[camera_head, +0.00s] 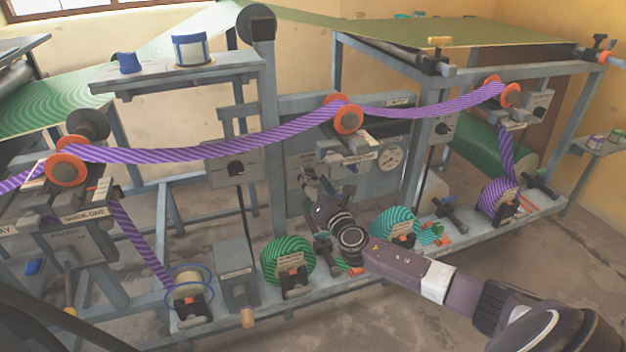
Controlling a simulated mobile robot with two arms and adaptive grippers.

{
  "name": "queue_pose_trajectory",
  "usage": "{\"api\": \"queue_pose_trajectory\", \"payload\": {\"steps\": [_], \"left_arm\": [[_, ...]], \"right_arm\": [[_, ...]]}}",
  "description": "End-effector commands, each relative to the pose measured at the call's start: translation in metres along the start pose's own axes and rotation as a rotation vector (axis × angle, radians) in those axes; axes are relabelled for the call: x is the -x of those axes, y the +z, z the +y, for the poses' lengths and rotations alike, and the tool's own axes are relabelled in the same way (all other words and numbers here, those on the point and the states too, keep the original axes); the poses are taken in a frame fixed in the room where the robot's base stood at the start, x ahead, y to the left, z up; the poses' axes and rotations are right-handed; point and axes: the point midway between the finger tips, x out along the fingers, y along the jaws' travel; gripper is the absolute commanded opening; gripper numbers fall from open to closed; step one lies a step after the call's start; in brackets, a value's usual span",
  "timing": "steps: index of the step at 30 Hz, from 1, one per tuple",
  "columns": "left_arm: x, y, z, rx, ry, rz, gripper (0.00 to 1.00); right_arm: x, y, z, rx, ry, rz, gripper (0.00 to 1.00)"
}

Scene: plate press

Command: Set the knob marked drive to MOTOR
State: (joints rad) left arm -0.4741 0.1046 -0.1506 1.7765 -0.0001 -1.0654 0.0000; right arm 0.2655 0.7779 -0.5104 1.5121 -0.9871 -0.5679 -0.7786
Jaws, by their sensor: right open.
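My right gripper (313,183) reaches up from the lower right to the grey centre panel (296,163) of the press. Its jaws are open, with the tips close to a small control on that panel. The gripper covers part of the control, and I cannot tell whether they touch. My left gripper is not in view.
A purple striped web (215,150) runs over orange-rimmed rollers across the frame. A round gauge (391,156) sits right of the gripper. A green roll (288,262) and a teal roll (393,226) stand on the lower rail near my right arm. Open floor lies at lower right.

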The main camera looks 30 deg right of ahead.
Motion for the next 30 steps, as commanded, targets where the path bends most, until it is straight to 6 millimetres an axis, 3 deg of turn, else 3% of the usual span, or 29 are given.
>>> {"api": "queue_pose_trajectory", "payload": {"steps": [12, 24, 30], "left_arm": [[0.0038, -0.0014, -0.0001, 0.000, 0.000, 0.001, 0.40], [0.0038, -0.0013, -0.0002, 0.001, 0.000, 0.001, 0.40], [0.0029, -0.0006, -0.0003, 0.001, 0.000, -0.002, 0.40]], "right_arm": [[-0.0081, -0.0009, 0.0002, -0.001, 0.000, 0.002, 0.50], [-0.0079, -0.0007, 0.0000, -0.001, 0.000, 0.002, 0.08], [-0.0079, -0.0009, -0.0004, -0.016, 0.000, 0.001, 0.08]]}}
